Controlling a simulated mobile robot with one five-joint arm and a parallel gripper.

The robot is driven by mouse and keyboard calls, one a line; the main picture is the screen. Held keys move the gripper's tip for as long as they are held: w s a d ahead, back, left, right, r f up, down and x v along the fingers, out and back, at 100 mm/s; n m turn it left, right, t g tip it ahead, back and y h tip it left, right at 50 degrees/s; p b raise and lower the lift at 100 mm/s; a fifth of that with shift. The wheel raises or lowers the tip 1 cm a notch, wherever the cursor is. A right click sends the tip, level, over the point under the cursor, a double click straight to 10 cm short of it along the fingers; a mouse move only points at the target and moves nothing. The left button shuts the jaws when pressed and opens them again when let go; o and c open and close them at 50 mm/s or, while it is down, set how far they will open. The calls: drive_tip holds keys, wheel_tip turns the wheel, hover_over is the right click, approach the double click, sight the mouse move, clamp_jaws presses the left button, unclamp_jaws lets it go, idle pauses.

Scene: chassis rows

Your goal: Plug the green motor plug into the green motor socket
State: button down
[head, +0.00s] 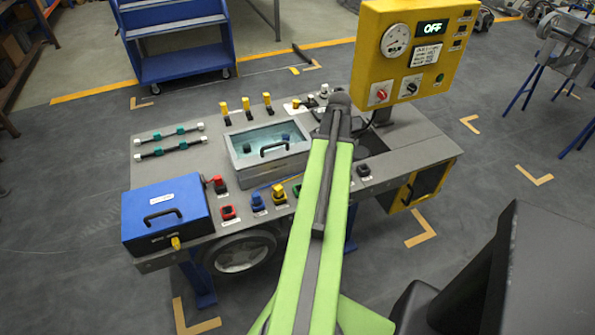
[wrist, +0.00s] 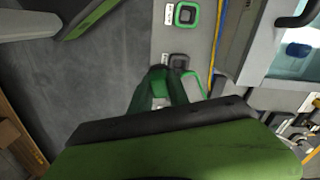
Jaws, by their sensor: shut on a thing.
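The green motor socket (wrist: 186,13) shows as a green-framed square with a dark middle at the top of the wrist view. In the head view the green socket (head: 296,190) is partly covered by my arm. My gripper (wrist: 160,76) is shut on a dark green piece, the green motor plug (wrist: 158,88), of which only part shows. The plug appears below the green socket in the wrist view, apart from it. In the head view my arm hides the gripper and the plug.
A dark socket (wrist: 180,61) and a green outline (wrist: 194,84) lie beside the plug in the wrist view. Red (head: 228,212), blue (head: 257,202) and yellow (head: 279,194) sockets line the bench front. A windowed box (head: 245,176) stands behind them. A yellow panel (head: 400,70) reads OFF.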

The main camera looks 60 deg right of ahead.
drive_tip(key=w+a+f+b, duration=0.1)
drive_tip(key=w+f+b, duration=0.1)
drive_tip(key=w, duration=0.1)
drive_tip(key=w+a+f+b, duration=0.2)
drive_tip(key=w+f+b, duration=0.1)
drive_tip(key=w+a+f+b, duration=0.2)
drive_tip(key=w+f, duration=0.1)
drive_tip(key=w, duration=0.1)
drive_tip(key=shift+b, duration=0.35)
drive_tip(key=shift+f, duration=0.15)
idle(0.7)
drive_tip(key=shift+f+b, duration=0.35)
drive_tip(key=shift+b, duration=0.1)
drive_tip(key=shift+f+b, duration=0.95)
drive_tip(key=c, duration=1.2)
unclamp_jaws()
drive_tip(key=shift+r, duration=0.1)
drive_tip(key=shift+o, duration=0.2)
